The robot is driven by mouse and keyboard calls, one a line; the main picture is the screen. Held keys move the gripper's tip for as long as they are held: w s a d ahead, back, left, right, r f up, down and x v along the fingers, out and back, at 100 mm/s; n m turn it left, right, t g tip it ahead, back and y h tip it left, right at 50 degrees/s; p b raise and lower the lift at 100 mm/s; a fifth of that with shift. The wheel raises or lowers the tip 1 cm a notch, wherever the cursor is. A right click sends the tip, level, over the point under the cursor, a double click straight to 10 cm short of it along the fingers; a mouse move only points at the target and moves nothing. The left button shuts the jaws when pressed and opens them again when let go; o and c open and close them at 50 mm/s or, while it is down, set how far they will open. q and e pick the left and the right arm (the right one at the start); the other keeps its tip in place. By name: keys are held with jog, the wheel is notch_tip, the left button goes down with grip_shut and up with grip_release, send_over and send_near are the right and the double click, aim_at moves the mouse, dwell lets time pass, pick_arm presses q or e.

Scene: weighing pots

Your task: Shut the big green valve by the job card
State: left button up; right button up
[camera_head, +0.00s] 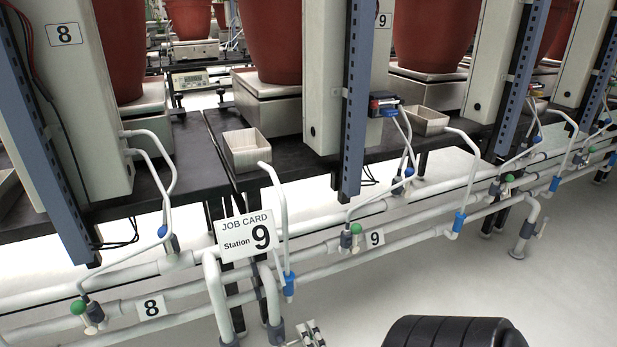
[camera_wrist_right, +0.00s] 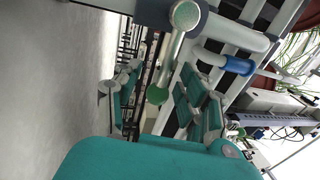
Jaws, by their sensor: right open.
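The job card (camera_head: 248,235) reads "Station 9" and hangs in front of the white pipes. The knob appears between the spread fingers of my right gripper (camera_wrist_right: 163,98); I cannot see any contact. The green knob does not show there. My left gripper is out of view.
Smaller green-knobbed valves sit by the label 9 (camera_head: 356,229) and the label 8 (camera_head: 78,306). A blue fitting (camera_head: 288,285) is on a thin tube near the card. Posts and benches with red pots (camera_head: 272,40) stand behind.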

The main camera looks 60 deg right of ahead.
notch_tip(320, 180, up, 10)
jog(key=shift+s+f, duration=0.1)
dwell(0.4)
